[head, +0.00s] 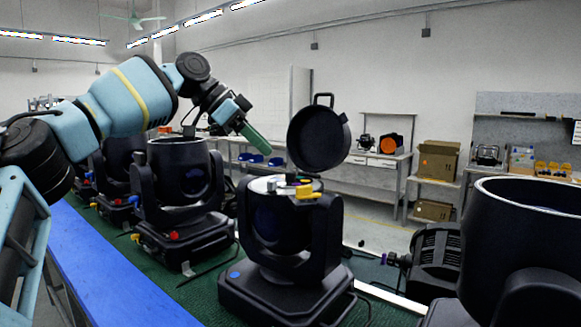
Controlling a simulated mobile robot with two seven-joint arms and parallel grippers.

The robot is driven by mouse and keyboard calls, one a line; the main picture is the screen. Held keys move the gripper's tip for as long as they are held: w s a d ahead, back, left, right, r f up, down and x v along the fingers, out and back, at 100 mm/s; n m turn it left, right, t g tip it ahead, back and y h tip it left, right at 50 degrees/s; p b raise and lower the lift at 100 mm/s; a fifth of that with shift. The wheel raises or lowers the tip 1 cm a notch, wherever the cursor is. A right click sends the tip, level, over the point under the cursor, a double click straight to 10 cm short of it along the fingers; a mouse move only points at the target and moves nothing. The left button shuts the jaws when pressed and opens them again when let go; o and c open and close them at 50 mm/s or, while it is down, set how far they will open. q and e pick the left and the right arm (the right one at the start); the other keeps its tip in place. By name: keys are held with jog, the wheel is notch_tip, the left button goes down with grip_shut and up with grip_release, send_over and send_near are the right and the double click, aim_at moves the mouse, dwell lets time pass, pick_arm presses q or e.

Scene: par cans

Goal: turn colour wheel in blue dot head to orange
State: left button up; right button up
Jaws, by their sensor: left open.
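The blue dot head is a black moving light (282,235) standing upright in the middle of the bench, with a blue dot (234,274) on its base. Its round black lid (319,139) is tipped up and open. In the open top lies a pale disc (262,184) with small parts on it, including a yellow piece (304,191) at the right rim. I cannot tell which colour of the wheel is set. My left gripper (262,148), with green fingers, is open and empty, above and left of the open top, apart from it. My right gripper is not in view.
Another black head (182,172) with red and yellow knobs stands to the left, with more behind it. A large black cylinder (525,240) stands at the right, beside a lying black fixture (435,258). The bench has a blue front edge (110,270).

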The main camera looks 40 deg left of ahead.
aim_at(291, 171)
pick_arm(q)
jog(key=x, duration=0.7)
jog(key=shift+w+d+f, duration=0.1)
jog(key=shift+w+f, duration=0.15)
grip_shut()
